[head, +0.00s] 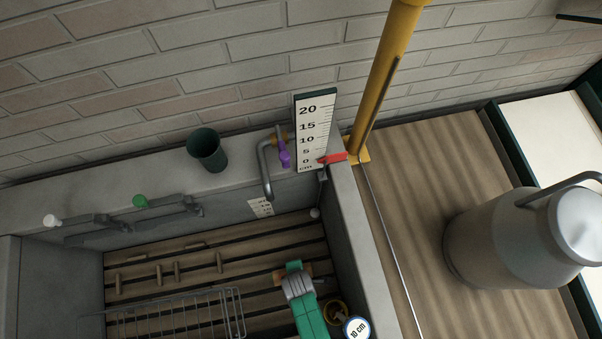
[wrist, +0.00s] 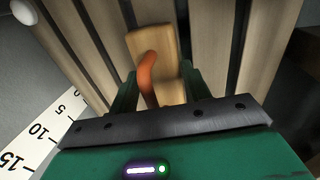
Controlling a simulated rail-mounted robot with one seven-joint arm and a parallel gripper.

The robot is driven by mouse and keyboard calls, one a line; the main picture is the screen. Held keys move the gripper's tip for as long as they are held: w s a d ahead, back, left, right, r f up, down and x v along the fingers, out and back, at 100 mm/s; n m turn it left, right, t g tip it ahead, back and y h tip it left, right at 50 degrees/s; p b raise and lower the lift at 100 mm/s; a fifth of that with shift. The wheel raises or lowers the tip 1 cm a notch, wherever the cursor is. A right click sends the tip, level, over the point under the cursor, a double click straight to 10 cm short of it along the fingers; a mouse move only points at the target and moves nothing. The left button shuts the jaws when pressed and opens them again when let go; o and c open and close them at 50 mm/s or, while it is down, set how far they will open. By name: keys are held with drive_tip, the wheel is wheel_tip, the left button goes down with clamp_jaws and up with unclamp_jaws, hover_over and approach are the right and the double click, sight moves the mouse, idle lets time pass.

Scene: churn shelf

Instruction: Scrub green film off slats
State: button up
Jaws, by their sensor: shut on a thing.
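My gripper (head: 295,268) is low over the wooden slats (head: 255,238) on the floor of the stone trough. It is shut on a wooden scrubbing brush, whose pale block (wrist: 150,45) and curved orange handle (wrist: 148,80) show in the wrist view. The gripper's two green fingers (wrist: 158,88) stand on either side of the handle. Just a little of the brush shows beside the gripper in the head view. Its bristles are hidden beneath the block, so I cannot tell whether they touch the slats. The slats in view look brown; I cannot make out green film on them.
A wire rack (head: 170,322) is in the trough's front left. A curved pipe (head: 265,165) with a purple lever, a dark green cup (head: 207,150) and an upright ruler (head: 315,130) line the back edge. A yellow post (head: 380,75) and a metal churn (head: 510,238) stand right.

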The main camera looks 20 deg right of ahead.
sight(276, 279)
drive_tip(key=shift+w+a+f+b, duration=0.1)
drive_tip(key=shift+a+b, duration=0.15)
drive_tip(key=shift+a, duration=1.9)
drive_tip(key=shift+a+f+b, duration=0.1)
drive_tip(key=shift+a+b, duration=0.15)
drive_tip(key=shift+a, duration=1.85)
drive_tip(key=shift+a+f, duration=0.1)
drive_tip(key=shift+a, duration=0.25)
drive_tip(key=d, duration=0.2)
drive_tip(key=shift+d+r, duration=0.2)
drive_tip(key=shift+d, duration=0.1)
drive_tip(key=shift+d+f+p, duration=0.1)
drive_tip(key=shift+d+p, duration=0.25)
drive_tip(key=shift+d, duration=3.7)
drive_tip(key=r+p, duration=0.2)
drive_tip(key=r, duration=0.2)
drive_tip(key=shift+s+p, duration=0.2)
drive_tip(key=shift+p, duration=0.1)
wheel_tip(276, 279, up, 5)
drive_tip(key=p, duration=0.4)
drive_tip(key=shift+f+p, duration=0.1)
drive_tip(key=shift+p, duration=0.2)
drive_tip(key=shift+d+p, duration=0.1)
drive_tip(key=shift+p, duration=0.75)
